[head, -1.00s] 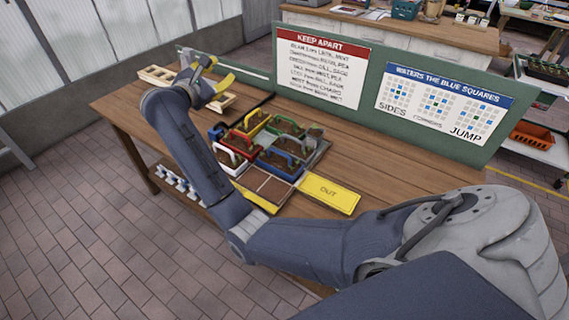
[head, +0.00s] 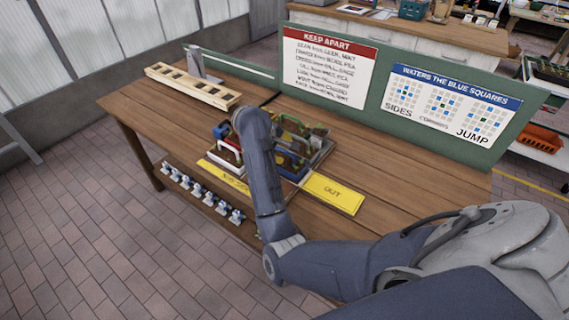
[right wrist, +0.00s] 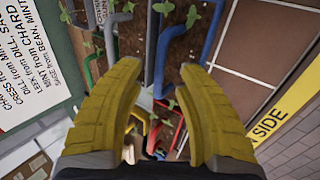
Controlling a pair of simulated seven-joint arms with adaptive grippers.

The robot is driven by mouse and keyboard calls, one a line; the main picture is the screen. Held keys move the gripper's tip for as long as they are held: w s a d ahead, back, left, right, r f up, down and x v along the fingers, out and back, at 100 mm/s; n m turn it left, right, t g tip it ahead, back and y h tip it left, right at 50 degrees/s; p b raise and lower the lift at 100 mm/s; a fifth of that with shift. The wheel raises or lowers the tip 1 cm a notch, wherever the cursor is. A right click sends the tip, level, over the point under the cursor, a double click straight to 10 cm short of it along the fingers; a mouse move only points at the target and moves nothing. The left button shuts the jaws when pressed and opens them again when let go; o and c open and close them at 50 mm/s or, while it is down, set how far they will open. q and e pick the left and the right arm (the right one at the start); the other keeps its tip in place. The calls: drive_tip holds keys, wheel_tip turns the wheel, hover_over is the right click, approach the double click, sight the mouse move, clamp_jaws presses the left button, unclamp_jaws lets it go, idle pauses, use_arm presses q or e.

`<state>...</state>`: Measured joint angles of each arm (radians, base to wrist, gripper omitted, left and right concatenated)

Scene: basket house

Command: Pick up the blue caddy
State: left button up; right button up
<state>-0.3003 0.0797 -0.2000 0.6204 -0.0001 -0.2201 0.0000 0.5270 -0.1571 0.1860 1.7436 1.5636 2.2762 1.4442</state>
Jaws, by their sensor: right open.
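Planter caddies with coloured arched handles stand together in a tray (head: 292,183) on the wooden bench. In the right wrist view, a blue handle (right wrist: 207,36) rises over dark soil, just beyond the right fingertip. My left gripper is not in view.
A green board with a red-headed sign (head: 330,70) and a blue-headed sign (head: 448,103) stands along the bench's back. A wooden rack (head: 190,86) lies at the left. A yellow OUT plate (head: 333,193) lies right of the tray. The bench's right part is clear.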

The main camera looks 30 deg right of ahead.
drive_tip(key=shift+x, duration=1.1)
clamp_jaws()
